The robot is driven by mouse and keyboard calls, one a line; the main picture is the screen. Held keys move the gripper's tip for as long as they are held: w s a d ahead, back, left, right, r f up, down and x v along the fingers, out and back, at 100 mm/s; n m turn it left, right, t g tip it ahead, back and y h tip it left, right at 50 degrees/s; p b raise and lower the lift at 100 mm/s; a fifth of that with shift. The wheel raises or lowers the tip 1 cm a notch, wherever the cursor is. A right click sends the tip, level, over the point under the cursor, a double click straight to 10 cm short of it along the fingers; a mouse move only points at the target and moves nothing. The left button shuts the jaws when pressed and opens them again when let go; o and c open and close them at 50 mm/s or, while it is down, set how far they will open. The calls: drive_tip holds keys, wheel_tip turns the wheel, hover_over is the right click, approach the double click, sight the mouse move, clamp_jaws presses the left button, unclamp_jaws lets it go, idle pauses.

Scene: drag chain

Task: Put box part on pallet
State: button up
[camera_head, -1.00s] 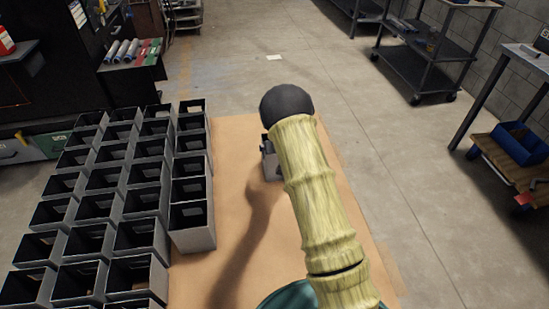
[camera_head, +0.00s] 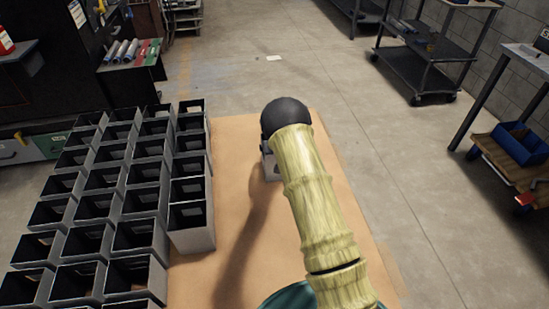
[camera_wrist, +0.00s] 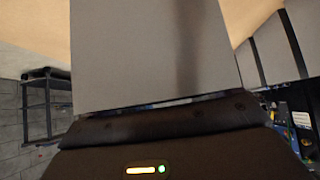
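A grey box part (camera_head: 270,168) shows in the head view just below the dark end of my arm, over the brown pallet surface (camera_head: 215,270). Most of it is hidden behind my wrist. Whether its base touches the surface cannot be told. In the wrist view the box part (camera_wrist: 155,50) fills the upper middle as a plain grey face, close against my gripper (camera_wrist: 160,120). My gripper appears shut on it, though the fingertips are hidden. Several like boxes (camera_head: 192,238) stand upright in rows on the left of the pallet, apart from the held one.
Bare brown surface lies between the right-hand row of boxes and my arm. A dark workbench (camera_head: 130,70) stands at the back left. A dark cart (camera_head: 418,75) and a shelf with a blue bin (camera_head: 520,145) stand at the right. The concrete floor (camera_head: 400,180) between is clear.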

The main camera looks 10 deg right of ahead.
drive_tip(key=shift+r, duration=0.1)
drive_tip(key=c, duration=1.4)
drive_tip(key=shift+o, duration=0.2)
drive_tip(key=shift+r, duration=0.15)
wheel_tip(320, 180, up, 28)
drive_tip(key=p, duration=0.4)
drive_tip(key=shift+f, duration=0.2)
